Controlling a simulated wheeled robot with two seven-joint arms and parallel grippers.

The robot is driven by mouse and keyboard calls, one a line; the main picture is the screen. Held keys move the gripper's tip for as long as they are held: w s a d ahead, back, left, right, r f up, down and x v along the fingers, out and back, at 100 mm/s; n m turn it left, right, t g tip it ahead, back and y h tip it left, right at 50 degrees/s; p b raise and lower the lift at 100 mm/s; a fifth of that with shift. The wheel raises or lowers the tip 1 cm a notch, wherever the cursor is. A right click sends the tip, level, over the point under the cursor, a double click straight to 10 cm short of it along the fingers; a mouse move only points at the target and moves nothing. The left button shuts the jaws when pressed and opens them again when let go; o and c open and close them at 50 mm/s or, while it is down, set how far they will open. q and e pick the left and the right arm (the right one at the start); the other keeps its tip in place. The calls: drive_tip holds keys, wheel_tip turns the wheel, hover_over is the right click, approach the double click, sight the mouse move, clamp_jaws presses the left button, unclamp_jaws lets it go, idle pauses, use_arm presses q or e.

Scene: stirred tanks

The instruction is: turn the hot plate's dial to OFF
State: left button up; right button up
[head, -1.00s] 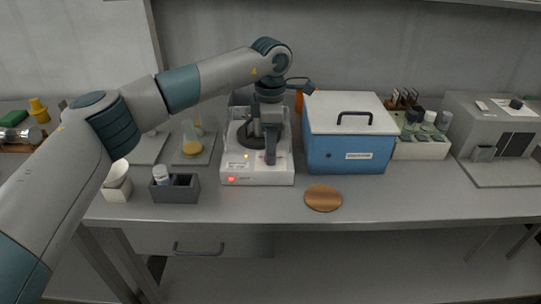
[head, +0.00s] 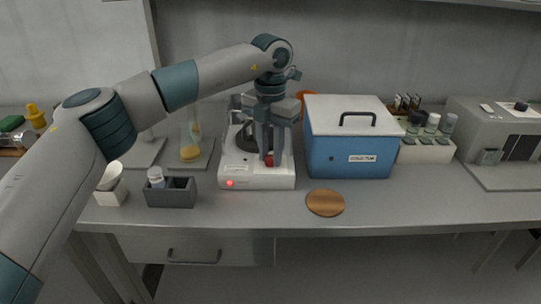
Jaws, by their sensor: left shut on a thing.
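The hot plate (head: 257,181) is a white box on the bench, with a red light glowing at its front left. Its dial (head: 269,160) shows as a small red piece between my left gripper's fingertips. My left gripper (head: 269,157) points straight down over the right part of the hot plate and is shut on the dial. The fingers hide most of the dial, so I cannot read its setting. A dark round part (head: 245,138) of the hot plate shows behind the fingers. My right gripper is not in view.
A blue box with a white lid (head: 348,155) stands close on the right. A wooden disc (head: 325,203) lies in front of it. A grey holder (head: 171,193) and a flask (head: 190,149) stand on the left. The front bench edge is clear.

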use_arm(q)
drive_tip(key=shift+r+n+b, duration=0.1)
drive_tip(key=shift+n+b, duration=0.2)
drive_tip(key=shift+n, duration=0.9)
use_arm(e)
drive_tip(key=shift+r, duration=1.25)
use_arm(q)
drive_tip(key=o, duration=1.1)
drive_tip(key=shift+c, duration=0.2)
